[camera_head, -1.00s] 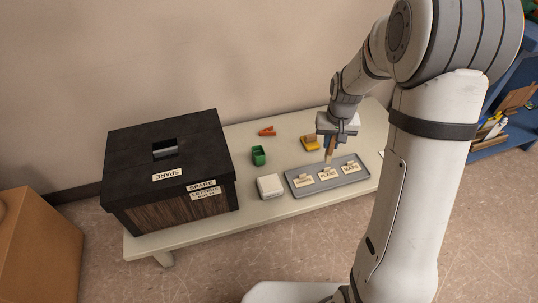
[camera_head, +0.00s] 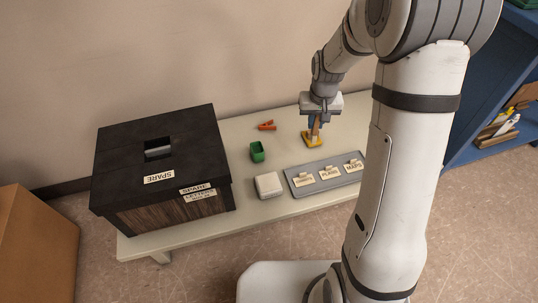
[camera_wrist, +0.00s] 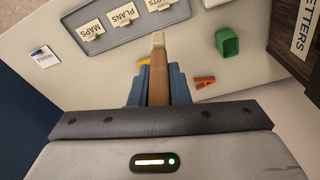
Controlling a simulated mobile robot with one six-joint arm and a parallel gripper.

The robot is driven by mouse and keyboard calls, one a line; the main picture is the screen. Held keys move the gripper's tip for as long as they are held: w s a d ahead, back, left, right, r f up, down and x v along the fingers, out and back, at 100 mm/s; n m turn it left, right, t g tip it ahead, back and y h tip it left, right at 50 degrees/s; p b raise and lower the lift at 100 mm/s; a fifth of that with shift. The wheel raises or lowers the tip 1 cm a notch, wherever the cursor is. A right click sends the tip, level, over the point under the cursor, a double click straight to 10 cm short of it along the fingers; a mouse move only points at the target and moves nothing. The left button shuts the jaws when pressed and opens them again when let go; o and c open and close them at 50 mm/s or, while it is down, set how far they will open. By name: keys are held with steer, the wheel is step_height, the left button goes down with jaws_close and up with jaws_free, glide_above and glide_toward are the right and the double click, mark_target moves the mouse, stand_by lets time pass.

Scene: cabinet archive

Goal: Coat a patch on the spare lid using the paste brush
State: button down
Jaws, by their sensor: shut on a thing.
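My gripper (camera_head: 317,122) is shut on the paste brush (camera_head: 316,128), a flat wooden handle that points down. In the wrist view the brush (camera_wrist: 158,75) stands between my blue fingers (camera_wrist: 158,88), with a pale tip. A yellow block (camera_head: 312,139) lies right under or behind the brush; I cannot tell whether they touch. In the wrist view the brush mostly hides it. The black lid (camera_head: 190,146) marked SPARE sits on a wood-sided box (camera_head: 155,216) at the left, with a slot in its top.
A grey tray (camera_head: 311,191) with several label cards lies at the bench's front. A cardboard box (camera_head: 35,245) is at lower left, a blue shelf (camera_head: 500,135) at right.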

steer(key=s+a+f+n+p, duration=0.2)
steer(key=a+f+p, duration=0.1)
steer(key=a+f, duration=0.3)
steer(key=s+a+f+n+p, duration=0.1)
steer(key=s+a+f+p, duration=0.25)
steer(key=a, duration=0.45)
steer(key=shift+w+f+b, duration=0.25)
steer(key=shift+f+b, duration=0.95)
steer(key=shift+f, duration=0.6)
steer(key=shift+w+f+b, duration=0.2)
steer(key=shift+f+b, duration=0.95)
steer(key=shift+f, duration=0.6)
steer(key=shift+f+b, duration=0.45)
steer(key=shift+f, duration=0.1)
step_height(320, 180, up, 7)
steer(key=p, duration=0.4)
steer(key=shift+p, duration=0.35)
steer(key=shift+r, duration=0.1)
